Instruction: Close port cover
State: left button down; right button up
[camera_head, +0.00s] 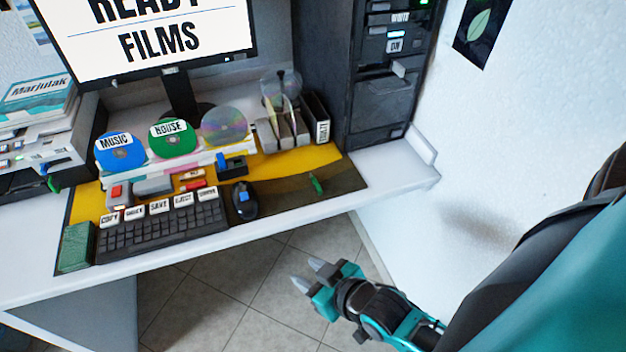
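The dark computer tower (385,104) stands at the back right of the desk, with slots, labels and small lit parts on its front. A small light tab (399,69) sticks out from its front; I cannot tell whether this is the port cover or whether any cover is open. My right gripper (309,274) is in front of the desk, over the tiled floor, well below and apart from the tower. Its two fingers are apart with nothing between them. My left gripper is not in view.
On the desk are a monitor (160,38), a keyboard (160,232), a mouse (243,200), several discs and a disc rack (289,134). A green item (316,184) lies on the mat. The desk's right end is clear, beside a white wall (520,130).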

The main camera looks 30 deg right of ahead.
aim_at(398, 65)
jog(key=z, duration=1.45)
